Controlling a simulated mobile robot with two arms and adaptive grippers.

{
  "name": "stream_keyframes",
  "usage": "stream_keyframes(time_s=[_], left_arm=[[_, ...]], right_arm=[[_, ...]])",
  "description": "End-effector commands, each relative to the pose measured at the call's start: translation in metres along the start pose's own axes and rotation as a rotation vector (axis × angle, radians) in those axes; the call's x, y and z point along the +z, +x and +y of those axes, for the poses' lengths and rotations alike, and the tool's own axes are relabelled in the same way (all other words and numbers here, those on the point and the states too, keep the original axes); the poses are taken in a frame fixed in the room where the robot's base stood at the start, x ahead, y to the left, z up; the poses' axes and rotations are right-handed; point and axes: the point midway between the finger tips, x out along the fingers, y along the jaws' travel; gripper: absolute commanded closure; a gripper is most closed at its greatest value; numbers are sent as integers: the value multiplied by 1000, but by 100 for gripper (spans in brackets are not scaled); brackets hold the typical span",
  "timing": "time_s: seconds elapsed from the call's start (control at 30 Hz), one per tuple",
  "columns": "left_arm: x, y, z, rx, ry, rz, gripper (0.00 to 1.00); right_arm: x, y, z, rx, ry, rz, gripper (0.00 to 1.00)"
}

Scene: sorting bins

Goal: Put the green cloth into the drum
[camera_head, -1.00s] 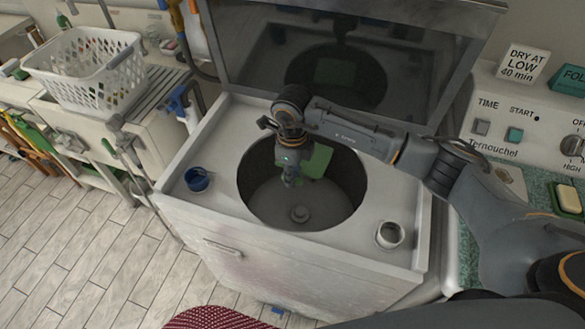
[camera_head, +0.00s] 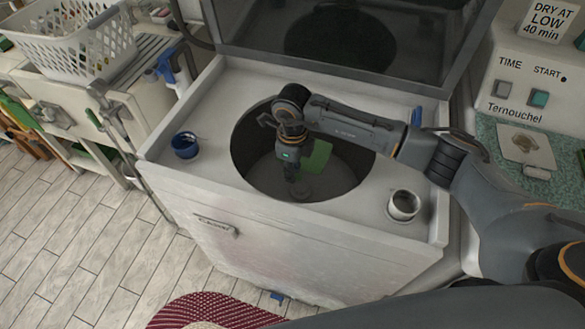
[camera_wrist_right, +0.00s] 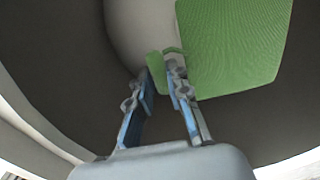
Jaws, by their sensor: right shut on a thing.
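The round dark drum (camera_head: 352,172) is open in the top of the white washing machine. My right gripper (camera_head: 296,186) points down inside the drum opening. The green cloth (camera_head: 319,156) hangs beside that gripper, within the drum opening in the head view. In the right wrist view, my right gripper (camera_wrist_right: 161,75) is shut on an edge of the green cloth (camera_wrist_right: 236,42), which spreads out at upper right. The dark drum wall (camera_wrist_right: 55,55) surrounds it there. I cannot tell whether the cloth touches the drum floor. My left gripper is not in view.
The raised lid (camera_head: 400,45) stands behind the drum. A blue cup (camera_head: 186,146) and a metal cup (camera_head: 404,205) sit on the machine top (camera_head: 200,110). A white basket (camera_head: 70,40) is at upper left, a control panel (camera_head: 530,75) at right.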

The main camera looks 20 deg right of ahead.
Motion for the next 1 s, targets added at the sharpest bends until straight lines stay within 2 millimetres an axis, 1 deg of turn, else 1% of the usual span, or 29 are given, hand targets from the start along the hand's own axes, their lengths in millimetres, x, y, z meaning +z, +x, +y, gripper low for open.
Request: stream_keyframes(time_s=[0.3, 0.33, 0.43, 0.77, 0.87, 0.97, 1.0], left_arm=[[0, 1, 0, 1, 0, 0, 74], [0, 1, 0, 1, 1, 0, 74], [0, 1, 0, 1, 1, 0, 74], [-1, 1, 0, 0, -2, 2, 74], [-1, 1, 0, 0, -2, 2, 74], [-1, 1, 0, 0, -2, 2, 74], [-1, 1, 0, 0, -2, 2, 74]], right_arm=[[0, 1, 0, 0, 0, 0, 100], [0, 1, 0, 0, 0, 0, 77], [0, 1, 0, 0, 0, 0, 56], [0, 0, 0, 0, 0, -1, 56], [1, -8, -1, -2, 0, -3, 56], [1, -24, -1, -3, 0, -3, 56], [1, -33, -1, -4, -1, -4, 56]])
